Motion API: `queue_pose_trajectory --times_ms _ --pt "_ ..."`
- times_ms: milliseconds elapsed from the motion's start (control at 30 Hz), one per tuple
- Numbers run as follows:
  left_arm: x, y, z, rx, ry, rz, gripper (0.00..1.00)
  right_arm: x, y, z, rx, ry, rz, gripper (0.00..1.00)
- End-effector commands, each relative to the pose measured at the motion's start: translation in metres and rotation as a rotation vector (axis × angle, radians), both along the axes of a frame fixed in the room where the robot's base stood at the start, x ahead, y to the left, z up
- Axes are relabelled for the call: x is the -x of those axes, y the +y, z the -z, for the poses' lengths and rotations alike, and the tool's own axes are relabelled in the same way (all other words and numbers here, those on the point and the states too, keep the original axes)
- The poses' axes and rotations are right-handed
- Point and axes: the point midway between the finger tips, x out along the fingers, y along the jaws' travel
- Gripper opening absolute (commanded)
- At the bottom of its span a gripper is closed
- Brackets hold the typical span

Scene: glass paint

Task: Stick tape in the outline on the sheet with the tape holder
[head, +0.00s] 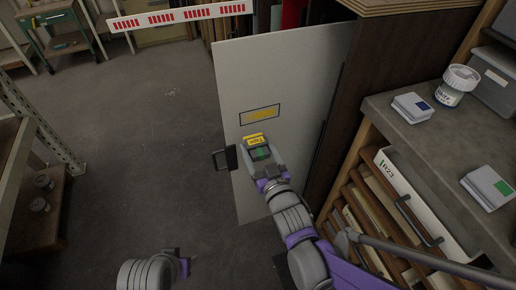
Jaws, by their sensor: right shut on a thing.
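A pale upright sheet (285,65) leans in the middle of the head view. My right gripper (257,146) is just below the outline, in front of the sheet. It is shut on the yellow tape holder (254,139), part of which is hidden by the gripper. I cannot tell whether the holder touches the sheet. Part of my left arm shows at the bottom left, but I cannot make out its fingers clearly.
On the right, a grey worktop (410,135) holds a white tub (455,85) and small boxes (412,107). Below it is a drawer (405,190) with a dark handle. A red and white barrier (180,16) crosses the top. The floor (130,150) on the left is clear.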

Motion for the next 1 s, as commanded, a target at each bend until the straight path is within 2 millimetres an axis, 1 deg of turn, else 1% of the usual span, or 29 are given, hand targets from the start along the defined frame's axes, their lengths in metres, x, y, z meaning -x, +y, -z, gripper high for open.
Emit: queue_pose_trajectory --times_ms 300,500,700,1000 --pt "0.0 0.0 0.002 0.0 0.001 0.0 0.5 -0.034 0.011 0.001 0.001 0.0 -0.001 0.07" --pt "0.0 0.0 0.003 0.0 0.001 0.0 0.5 -0.051 0.017 0.001 0.0 0.0 -0.001 0.07" --pt "0.0 0.0 0.003 0.0 0.001 0.0 0.5 -0.059 0.019 0.001 0.0 0.0 -0.001 0.07" --pt "0.0 0.0 0.003 0.0 0.001 0.0 0.5 -0.059 0.02 0.001 0.0 0.0 -0.001 0.07"
